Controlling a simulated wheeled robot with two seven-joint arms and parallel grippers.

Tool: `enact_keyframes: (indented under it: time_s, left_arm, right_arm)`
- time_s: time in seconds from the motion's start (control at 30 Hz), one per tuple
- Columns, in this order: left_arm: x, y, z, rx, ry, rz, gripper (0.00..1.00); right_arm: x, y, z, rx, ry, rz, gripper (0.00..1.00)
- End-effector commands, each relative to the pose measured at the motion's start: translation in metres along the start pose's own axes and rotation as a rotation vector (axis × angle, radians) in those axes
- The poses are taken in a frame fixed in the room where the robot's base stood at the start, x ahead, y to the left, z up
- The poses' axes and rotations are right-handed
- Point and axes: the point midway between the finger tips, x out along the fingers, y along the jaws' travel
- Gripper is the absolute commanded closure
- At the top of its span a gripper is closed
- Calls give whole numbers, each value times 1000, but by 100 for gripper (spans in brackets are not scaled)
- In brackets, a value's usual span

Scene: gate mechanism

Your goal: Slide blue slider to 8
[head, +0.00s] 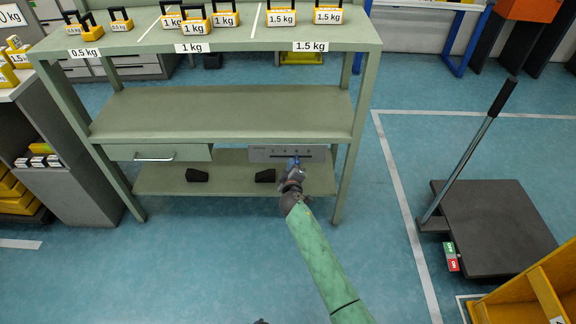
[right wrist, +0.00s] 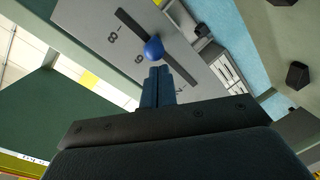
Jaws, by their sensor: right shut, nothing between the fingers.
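The blue slider (right wrist: 154,48) is a round blue knob on a dark slot in the grey panel (right wrist: 96,14). In the right wrist view the knob appears beside a mark that looks like 6. The 8 mark (right wrist: 113,37) is further up the slot to the left. My right gripper (right wrist: 158,72) is shut and empty, its blue fingertips right at the knob; I cannot tell whether they touch it. In the head view the panel (head: 260,155) is under the bench shelf, with my right gripper (head: 294,165) in front of it, largely hiding the knob.
The green bench (head: 220,112) holds a drawer (head: 180,153) left of the panel and yellow weights on top. Two black blocks (head: 197,175) show on or by the lower shelf. A platform cart (head: 494,225) stands at the right.

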Motion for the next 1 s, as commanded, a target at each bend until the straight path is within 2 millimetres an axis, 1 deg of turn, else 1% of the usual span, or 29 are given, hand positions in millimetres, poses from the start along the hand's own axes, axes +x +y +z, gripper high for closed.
enact_keyframes:
  time_s: [0.27,0.5,0.6,1.0]
  left_arm:
    - [1,-1,-1,0,1,-1,31]
    - [0,-1,-3,1,3,-1,31]
    - [0,-1,-4,1,3,-1,31]
    - [0,-1,-3,0,1,-1,31]
  right_arm:
    - [0,1,2,0,-1,0,100]
    - [-1,23,36,1,-2,1,100]
    - [-1,28,44,-1,-1,0,100]
    - [-1,29,46,-1,-3,0,100]
